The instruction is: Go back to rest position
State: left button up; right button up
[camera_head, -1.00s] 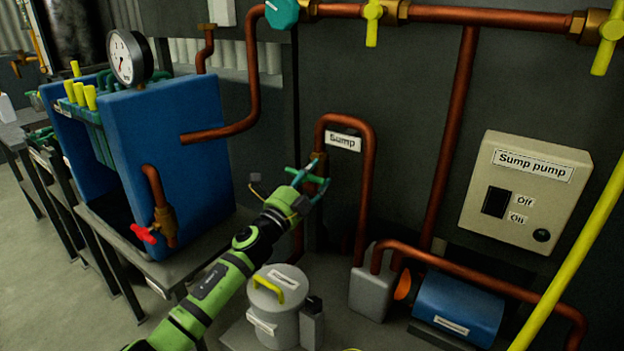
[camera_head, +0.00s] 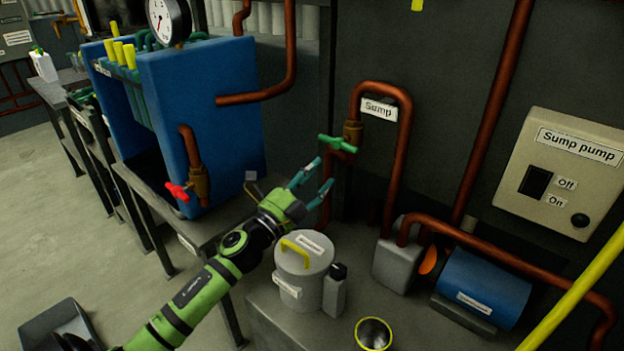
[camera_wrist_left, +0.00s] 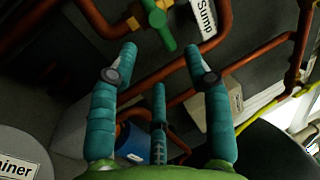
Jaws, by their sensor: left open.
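My left gripper (camera_head: 317,177) is open and empty, its teal fingers spread in the middle of the head view. It is just below and left of the green valve handle (camera_head: 337,143) on the sump pipe, apart from it. In the left wrist view, the open fingers (camera_wrist_left: 165,60) show with nothing between them, and the green handle (camera_wrist_left: 163,30) lies beyond their tips. My left arm reaches in from the lower left. My right gripper is not in view.
A lidded grey container (camera_head: 303,262) and a small grey bottle (camera_head: 335,290) stand under the gripper, beside a yellow-rimmed cup (camera_head: 373,334). The blue machine (camera_head: 205,95) with a red valve handle (camera_head: 176,190) is left. The blue pump (camera_head: 483,287) and switch box (camera_head: 562,175) are right.

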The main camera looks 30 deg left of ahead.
pick_arm(q)
jog(key=shift+s, duration=0.4)
jog(key=shift+f, duration=0.1)
